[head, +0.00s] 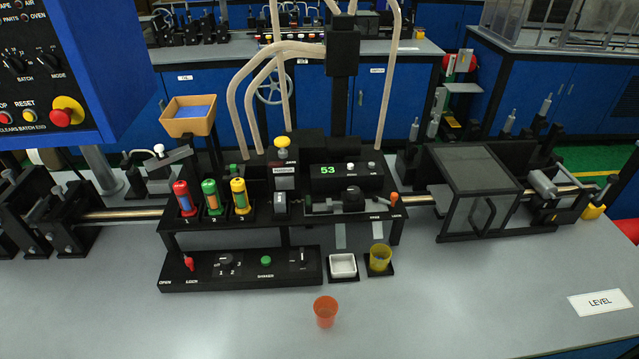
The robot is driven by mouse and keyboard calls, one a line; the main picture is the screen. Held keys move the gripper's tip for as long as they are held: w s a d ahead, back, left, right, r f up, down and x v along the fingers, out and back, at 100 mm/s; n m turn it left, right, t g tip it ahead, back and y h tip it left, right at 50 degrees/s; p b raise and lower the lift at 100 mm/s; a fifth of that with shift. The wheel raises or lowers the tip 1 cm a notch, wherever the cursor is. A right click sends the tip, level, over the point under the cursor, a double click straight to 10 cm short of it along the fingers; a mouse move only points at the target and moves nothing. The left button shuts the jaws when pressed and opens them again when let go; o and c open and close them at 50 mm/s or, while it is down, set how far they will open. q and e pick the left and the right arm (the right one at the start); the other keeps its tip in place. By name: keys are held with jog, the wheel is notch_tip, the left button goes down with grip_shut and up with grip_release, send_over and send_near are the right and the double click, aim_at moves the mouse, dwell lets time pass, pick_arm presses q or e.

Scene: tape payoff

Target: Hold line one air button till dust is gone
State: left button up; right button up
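Neither of my grippers is in view. No button is clearly marked as line one's air button, and I cannot tell which it is. A yellow round button (282,142) tops the black machine on the bench. A small green button (266,261) is on the black front control box (240,284), between a selector knob (227,262) and a switch. The blue panel (85,60) at upper left has small AIR, PARTS and OVEN labels near its top, partly cut off. I cannot make out any dust. A green display (328,170) reads 53.
Red, green and yellow cylinders (211,196) stand in numbered slots 1 to 3. A white tray (343,266), a yellow cup (380,257) and an orange cup (325,311) are in front. A clear-walled black box (474,185) stands right. The front bench is mostly free.

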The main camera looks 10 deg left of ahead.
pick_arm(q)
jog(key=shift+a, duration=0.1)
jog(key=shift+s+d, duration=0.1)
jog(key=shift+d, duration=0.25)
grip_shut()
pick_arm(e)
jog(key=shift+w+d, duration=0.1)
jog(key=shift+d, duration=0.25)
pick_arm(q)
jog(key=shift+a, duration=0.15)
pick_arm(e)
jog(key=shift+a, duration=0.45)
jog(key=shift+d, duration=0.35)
